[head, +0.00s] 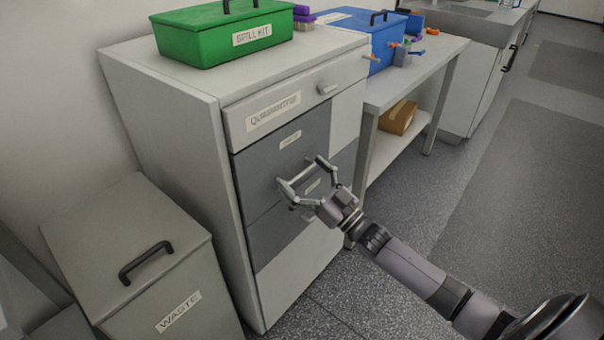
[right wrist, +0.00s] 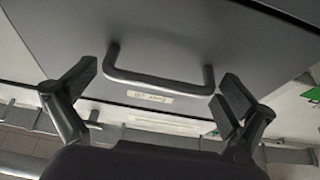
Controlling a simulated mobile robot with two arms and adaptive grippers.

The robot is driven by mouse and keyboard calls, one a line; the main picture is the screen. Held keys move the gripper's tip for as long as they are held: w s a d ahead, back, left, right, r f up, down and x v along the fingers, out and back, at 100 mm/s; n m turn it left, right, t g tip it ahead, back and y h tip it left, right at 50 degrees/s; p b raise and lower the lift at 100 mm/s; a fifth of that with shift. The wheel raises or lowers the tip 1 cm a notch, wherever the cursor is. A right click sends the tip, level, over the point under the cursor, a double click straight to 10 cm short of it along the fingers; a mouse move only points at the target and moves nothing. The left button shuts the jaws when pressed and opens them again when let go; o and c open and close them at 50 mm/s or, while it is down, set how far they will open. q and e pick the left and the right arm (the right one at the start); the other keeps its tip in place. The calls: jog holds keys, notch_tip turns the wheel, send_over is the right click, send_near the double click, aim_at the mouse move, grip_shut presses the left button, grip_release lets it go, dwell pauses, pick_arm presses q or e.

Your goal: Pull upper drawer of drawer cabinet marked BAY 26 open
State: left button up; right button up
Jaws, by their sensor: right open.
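The drawer cabinet (head: 180,110) is pale with dark grey drawer fronts. The upper dark drawer (head: 270,160) looks shut and has a small label (head: 290,140), too small to read here. In the right wrist view, the same drawer's bar handle (right wrist: 160,83) and an upside-down label (right wrist: 150,97) show. My right gripper (head: 303,172) is in front of this drawer. Its fingers are open, one on either side of the handle in the right wrist view; contact cannot be told. The fingers partly hide the handle in the head view. My left gripper is not in view.
A top drawer marked QUARANTINE (head: 318,92) has a small knob. A green SPILL KIT box (head: 195,45) stands on the cabinet. A grey WASTE bin (head: 125,220) stands at left, close to the cabinet. A table (head: 430,52) stands behind at right. The floor at right is clear.

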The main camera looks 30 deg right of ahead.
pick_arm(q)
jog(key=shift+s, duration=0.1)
pick_arm(e)
jog(key=c, duration=1.4)
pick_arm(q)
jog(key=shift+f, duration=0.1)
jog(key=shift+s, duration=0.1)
pick_arm(e)
jog(key=shift+s+d, duration=0.1)
